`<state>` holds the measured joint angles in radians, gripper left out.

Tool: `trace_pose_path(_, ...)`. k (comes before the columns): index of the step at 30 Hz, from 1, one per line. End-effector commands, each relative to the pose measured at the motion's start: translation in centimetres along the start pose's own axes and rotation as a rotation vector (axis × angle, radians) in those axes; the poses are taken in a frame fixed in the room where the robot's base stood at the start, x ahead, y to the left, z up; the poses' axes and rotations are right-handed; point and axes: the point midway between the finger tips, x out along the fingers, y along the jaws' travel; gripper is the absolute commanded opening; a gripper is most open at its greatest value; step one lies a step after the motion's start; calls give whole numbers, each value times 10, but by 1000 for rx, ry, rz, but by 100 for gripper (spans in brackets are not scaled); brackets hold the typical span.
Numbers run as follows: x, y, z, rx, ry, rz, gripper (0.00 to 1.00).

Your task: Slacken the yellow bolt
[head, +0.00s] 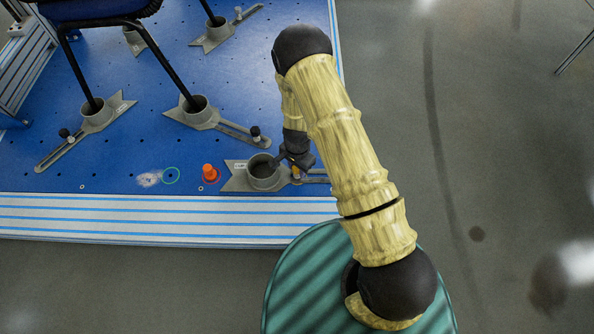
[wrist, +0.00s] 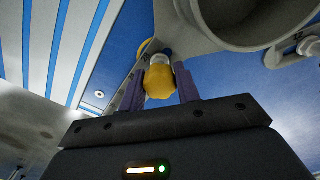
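The yellow bolt (wrist: 160,82) has a rounded head and a pale collar, and stands at the slotted arm of a grey foot clamp (wrist: 205,30). My gripper (wrist: 160,85) has one dark finger on each side of the bolt head. The fingers look to be against its sides, with no clear gap. In the head view, my gripper (head: 297,160) is over the slotted arm, just right of the clamp's round cup (head: 263,172). Only a little of the yellow bolt (head: 296,172) shows there, below the gripper.
An orange cone-like piece (head: 210,173) stands on the blue platform (head: 110,165) left of the clamp. A chair's legs (head: 172,72) stand in other grey clamps with black knobs (head: 255,131). A green round surface (head: 300,285) is at the bottom. Floor at right is clear.

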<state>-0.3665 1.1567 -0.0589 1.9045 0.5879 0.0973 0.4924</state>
Motion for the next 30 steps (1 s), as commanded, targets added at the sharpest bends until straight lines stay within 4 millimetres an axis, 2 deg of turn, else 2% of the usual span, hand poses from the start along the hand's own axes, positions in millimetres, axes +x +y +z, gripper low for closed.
trace_pose_path(5, -1, 0, 0, -46, 0, 0, 8)
trace_pose_path(13, -1, 0, 0, -342, -1, 0, 8)
trace_pose_path(23, -1, 0, 0, -376, -1, 0, 8)
trace_pose_path(30, -2, 0, 0, -652, 0, 0, 8)
